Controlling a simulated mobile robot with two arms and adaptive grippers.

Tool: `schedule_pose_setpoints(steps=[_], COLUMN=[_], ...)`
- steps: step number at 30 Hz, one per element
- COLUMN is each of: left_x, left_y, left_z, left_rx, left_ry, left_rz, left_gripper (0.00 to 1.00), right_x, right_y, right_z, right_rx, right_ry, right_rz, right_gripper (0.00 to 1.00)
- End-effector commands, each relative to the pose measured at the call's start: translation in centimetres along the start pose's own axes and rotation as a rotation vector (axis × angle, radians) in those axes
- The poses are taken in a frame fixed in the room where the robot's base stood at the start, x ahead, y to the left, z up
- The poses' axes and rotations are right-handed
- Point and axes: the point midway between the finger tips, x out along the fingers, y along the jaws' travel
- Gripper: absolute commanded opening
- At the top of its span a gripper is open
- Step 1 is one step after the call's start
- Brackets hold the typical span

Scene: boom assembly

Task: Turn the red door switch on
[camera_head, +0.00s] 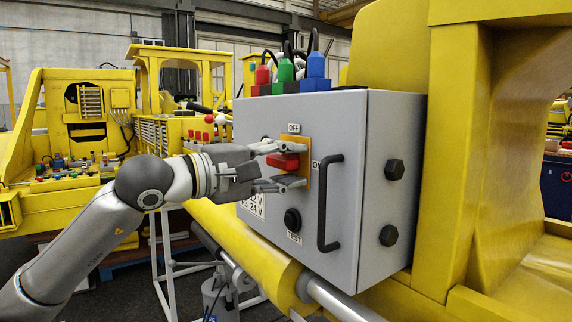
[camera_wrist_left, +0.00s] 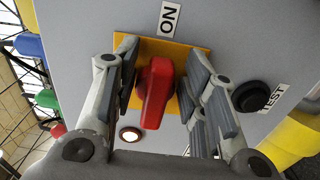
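The red door switch (camera_head: 283,161) sits on a yellow plate (camera_head: 305,174) on the front of a grey electrical box (camera_head: 345,120). In the head view its handle lies roughly horizontal, with an OFF label (camera_head: 294,128) above and an ON label (camera_head: 316,165) to the right. My left gripper (camera_head: 282,165) is open at the plate, one finger above and one below the switch. In the left wrist view the red switch (camera_wrist_left: 154,92) stands between the two spread fingers, with a gap on both sides. My right gripper is in neither view.
A black door handle (camera_head: 329,203) stands out right of the switch. A black TEST button (camera_head: 292,219) is below it and also shows in the left wrist view (camera_wrist_left: 251,97). Red, green and blue connectors (camera_head: 286,70) stand on the box top. Yellow machine structure (camera_head: 461,150) is at right.

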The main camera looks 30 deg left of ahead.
Motion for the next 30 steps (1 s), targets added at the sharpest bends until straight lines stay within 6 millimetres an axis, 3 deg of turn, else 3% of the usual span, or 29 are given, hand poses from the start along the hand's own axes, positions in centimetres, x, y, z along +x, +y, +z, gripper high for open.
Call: schedule_pose_setpoints(steps=[11,30], left_x=[-0.4,-4.2], left_y=[-0.1,-0.1], left_z=[-0.1,0.1], left_rx=[-0.004,-0.004], left_ry=[0.001,-0.004], left_rz=[0.000,0.000], left_gripper=[0.39,0.39], right_x=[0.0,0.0], right_y=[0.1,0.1], right_z=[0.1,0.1], right_rx=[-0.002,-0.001], right_ry=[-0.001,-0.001], right_rz=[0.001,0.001], right_gripper=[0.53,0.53])
